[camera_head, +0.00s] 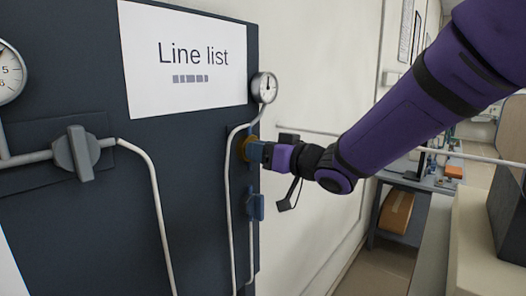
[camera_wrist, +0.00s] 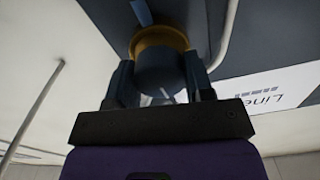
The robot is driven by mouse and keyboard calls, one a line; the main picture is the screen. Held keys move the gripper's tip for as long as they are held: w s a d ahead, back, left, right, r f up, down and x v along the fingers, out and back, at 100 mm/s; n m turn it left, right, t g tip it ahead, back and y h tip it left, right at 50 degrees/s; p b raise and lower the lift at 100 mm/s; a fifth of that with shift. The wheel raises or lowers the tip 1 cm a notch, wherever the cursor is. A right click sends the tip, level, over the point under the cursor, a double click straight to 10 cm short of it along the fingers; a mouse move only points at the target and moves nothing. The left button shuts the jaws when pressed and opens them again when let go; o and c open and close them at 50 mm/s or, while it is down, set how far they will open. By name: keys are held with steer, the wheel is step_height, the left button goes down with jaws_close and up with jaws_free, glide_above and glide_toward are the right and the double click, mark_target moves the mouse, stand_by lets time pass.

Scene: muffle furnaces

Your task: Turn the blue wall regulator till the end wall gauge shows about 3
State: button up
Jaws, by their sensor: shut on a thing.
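The blue wall regulator (camera_wrist: 160,70) is a round, dark blue knob with a brass-coloured collar, seen between my two fingers in the wrist view. In the head view its brass collar (camera_head: 244,148) shows at the right edge of the dark panel. My gripper (camera_head: 259,152) is shut on the knob from the right; its fingers (camera_wrist: 160,82) lie on both sides of it. The fingers hide much of the knob in the head view. A small round gauge (camera_head: 263,87) sits above it at the panel's edge; its dark needle points roughly upward, but its numbers are too small to read.
The dark panel (camera_head: 190,200) carries a "Line list" sheet (camera_head: 187,60), a grey valve handle (camera_head: 75,153) and a larger, cut-off gauge (camera_head: 9,72). A blue fitting (camera_head: 256,206) is below my gripper. Pale pipes (camera_head: 228,190) run close by. A desk stands farther right.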

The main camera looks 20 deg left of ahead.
stand_by(0.4)
steer(key=o, duration=0.9)
steer(key=shift+o, duration=0.2)
steer(key=v, duration=1)
steer(key=shift+s+d, duration=0.2)
steer(key=shift+d, duration=0.15)
